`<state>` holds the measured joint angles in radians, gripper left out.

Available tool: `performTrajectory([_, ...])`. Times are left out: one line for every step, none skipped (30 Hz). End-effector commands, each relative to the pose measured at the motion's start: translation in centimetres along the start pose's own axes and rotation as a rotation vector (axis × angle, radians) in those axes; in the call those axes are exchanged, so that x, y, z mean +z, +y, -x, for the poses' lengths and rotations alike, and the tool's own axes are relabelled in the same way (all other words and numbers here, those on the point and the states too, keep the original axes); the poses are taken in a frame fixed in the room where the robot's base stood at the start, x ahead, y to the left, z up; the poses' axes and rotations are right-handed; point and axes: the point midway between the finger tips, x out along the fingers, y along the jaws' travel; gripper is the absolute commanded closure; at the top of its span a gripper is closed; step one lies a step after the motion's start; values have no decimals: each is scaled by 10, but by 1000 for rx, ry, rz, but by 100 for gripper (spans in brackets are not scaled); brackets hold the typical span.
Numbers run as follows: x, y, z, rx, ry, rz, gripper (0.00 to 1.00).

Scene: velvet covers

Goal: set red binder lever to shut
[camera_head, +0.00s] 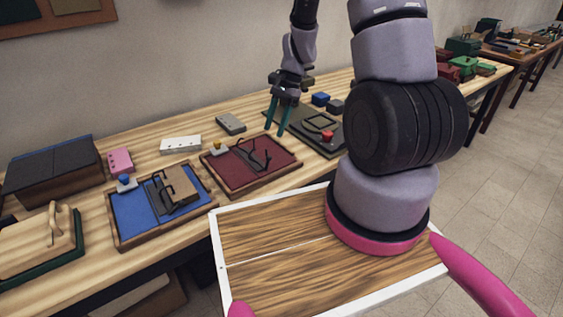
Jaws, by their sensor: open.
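The red binder (238,176) lies on the table as a dark red panel in a wooden frame. Black curved metal parts (259,158) stand up from its middle. A small yellow knob (216,145) sits at its back left corner, likely the lever's end; the lever's position is too small to tell. My gripper (274,131) has teal fingers that are apart and empty. It points down above the table, behind and right of the red binder's metal parts, near the left edge of a dark binder (300,136) with a red knob (327,135).
A blue binder (134,212) with a blue knob (126,183) lies left of the red one. Behind are a grey block (230,123), a white block (181,145), a pink block (120,161) and a large dark box (55,172). My arm hides part of the table's right side.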

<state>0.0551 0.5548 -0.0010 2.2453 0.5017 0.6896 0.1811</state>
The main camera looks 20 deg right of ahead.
Motion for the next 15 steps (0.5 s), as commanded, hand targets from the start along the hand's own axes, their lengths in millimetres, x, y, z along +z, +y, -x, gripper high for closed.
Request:
performTrajectory([-3,2,-8,9,-8,-15,51])
performTrajectory([-4,2,-11,11,-11,-21,51])
performTrajectory([-4,3,-15,14,-14,-28,51])
performTrajectory([-5,3,-17,16,-16,-31,51])
performTrajectory([-5,3,-19,17,-17,-33,51])
performTrajectory([-5,4,-22,17,-18,-33,51])
performTrajectory([-5,4,-26,18,-18,-33,51])
performTrajectory([-5,4,-29,18,-18,-33,51])
performTrajectory([-4,4,-35,19,-19,-33,51])
performTrajectory([-4,4,-40,19,-19,-33,51])
performTrajectory([-4,5,-46,19,-20,-35,51])
performTrajectory([-4,5,-54,20,-19,-34,51])
performTrajectory([-4,5,-60,19,-20,-35,51])
performTrajectory([-4,5,-66,20,-20,-33,51])
performTrajectory([-4,6,-73,20,-19,-33,51])
